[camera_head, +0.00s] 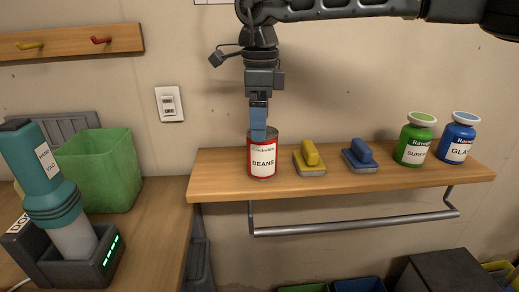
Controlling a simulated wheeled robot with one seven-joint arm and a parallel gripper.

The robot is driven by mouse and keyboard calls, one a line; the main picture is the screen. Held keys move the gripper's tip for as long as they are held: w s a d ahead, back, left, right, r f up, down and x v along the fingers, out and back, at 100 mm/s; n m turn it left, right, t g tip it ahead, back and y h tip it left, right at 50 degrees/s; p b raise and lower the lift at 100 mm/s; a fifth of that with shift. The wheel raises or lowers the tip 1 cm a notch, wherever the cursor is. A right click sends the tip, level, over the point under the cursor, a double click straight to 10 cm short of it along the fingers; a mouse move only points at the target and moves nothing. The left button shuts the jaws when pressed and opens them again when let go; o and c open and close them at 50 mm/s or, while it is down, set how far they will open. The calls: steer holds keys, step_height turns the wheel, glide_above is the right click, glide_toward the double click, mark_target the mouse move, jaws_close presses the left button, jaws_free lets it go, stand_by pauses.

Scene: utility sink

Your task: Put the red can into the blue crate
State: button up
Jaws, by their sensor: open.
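The red can (262,165), with a white label reading BEANS, stands upright at the left end of the wooden shelf. My gripper (259,134) points straight down at the can's top, with its blue fingers overlapping the top edge in the picture. It is open; one finger hides the other, and I cannot tell whether the fingers touch the can or straddle it. A blue crate (360,285) shows only its upper part at the bottom edge of the picture, below the shelf.
On the shelf (320,188) are a yellow-handled brush (310,160), a blue-handled brush (360,157), a green jar (414,140) and a blue jar (457,140). A metal rail (355,226) runs beneath. A green bin (95,170) and handheld vacuum (50,185) stand on the left counter.

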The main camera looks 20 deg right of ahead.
mark_target(262, 144)
steer(key=shift+s+d+f+p, duration=0.1)
steer(key=shift+f+p, duration=0.15)
steer(key=shift+f, duration=1.3)
steer(key=shift+s+f+p, duration=0.1)
steer(key=shift+f+p, duration=0.1)
steer(key=shift+f, duration=1.35)
steer(key=c, duration=1.2)
steer(key=shift+r, duration=0.1)
